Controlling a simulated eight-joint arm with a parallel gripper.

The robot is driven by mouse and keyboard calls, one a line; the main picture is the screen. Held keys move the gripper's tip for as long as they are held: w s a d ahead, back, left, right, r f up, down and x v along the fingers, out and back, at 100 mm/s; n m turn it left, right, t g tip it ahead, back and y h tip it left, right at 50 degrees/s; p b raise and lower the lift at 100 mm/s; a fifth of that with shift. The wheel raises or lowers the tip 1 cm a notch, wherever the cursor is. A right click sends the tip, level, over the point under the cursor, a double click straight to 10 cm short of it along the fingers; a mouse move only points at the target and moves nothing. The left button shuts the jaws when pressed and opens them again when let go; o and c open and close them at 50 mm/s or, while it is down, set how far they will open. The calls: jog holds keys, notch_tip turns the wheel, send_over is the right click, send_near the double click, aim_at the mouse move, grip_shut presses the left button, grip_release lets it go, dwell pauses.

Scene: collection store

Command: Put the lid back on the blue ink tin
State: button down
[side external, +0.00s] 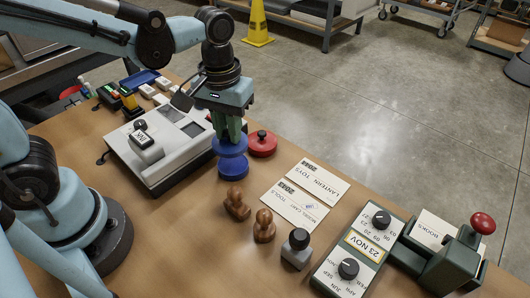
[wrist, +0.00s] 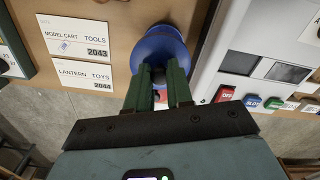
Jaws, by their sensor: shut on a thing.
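My gripper (side external: 229,133) points down with its green fingers shut on the blue lid (side external: 229,147). The lid is a flat disc, roughly level, directly over the blue ink tin (side external: 232,169), which stands on the table. The lid sits slightly to the left of the tin in the side view, and I cannot tell whether they touch. In the wrist view the fingers (wrist: 160,78) reach over a round blue shape (wrist: 158,45); the lid's grip point between them is mostly hidden.
A red tin (side external: 262,144) with a black knob stands close right of the blue tin. A grey-white machine (side external: 165,150) is close on the left. Two wooden stamps (side external: 264,226), paper cards (side external: 300,206) and a green date stand (side external: 352,252) lie nearer the front.

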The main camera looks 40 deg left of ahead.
jog(key=shift+w+a+f, duration=0.25)
jog(key=shift+f, duration=3.05)
jog(key=shift+f, duration=0.15)
jog(key=shift+c, duration=2.3)
grip_release()
jog(key=shift+r, duration=3.5)
